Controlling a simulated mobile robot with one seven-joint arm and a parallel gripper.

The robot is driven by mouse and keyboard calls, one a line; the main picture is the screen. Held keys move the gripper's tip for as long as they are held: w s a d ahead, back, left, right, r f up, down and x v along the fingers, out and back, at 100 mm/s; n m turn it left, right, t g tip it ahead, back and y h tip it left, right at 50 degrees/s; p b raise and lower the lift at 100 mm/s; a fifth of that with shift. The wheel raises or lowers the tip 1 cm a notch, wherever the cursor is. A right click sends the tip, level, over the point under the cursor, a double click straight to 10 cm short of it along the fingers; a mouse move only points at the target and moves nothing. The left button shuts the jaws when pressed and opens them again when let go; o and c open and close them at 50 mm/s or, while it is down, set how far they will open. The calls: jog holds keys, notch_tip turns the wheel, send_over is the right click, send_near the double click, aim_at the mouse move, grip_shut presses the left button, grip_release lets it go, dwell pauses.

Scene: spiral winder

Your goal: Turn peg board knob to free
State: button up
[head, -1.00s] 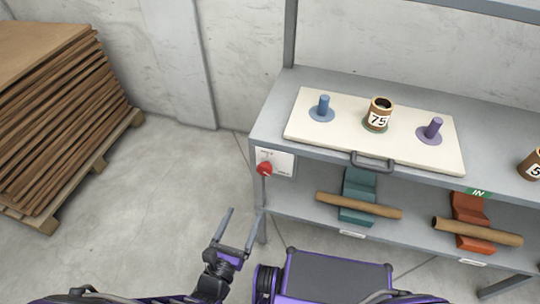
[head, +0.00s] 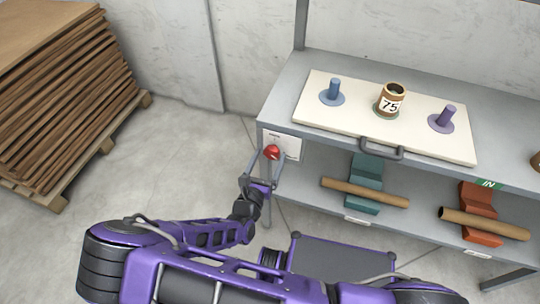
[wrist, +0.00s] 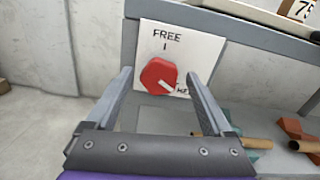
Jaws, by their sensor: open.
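The red knob (head: 272,152) is on a white plate (head: 290,148) at the left end of the shelf's front edge, below the peg board (head: 340,114). In the wrist view the knob (wrist: 159,75) has a white pointer line aimed to the lower right, toward a partly hidden label. The word FREE and a tick mark are at the top of the plate (wrist: 188,40). My gripper (head: 267,158) is open, its two fingers either side of the knob in the picture. In the wrist view the gripper (wrist: 162,95) shows gaps between both fingers and the knob.
The peg board carries a blue peg (head: 333,88), a spool marked 75 (head: 391,100) and a purple peg (head: 445,117). Cardboard tubes (head: 365,191) rest on teal and orange cradles on the lower shelf. Stacked boards (head: 60,95) stand left. Floor between is clear.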

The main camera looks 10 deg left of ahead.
jog(key=shift+w, duration=0.7)
grip_shut()
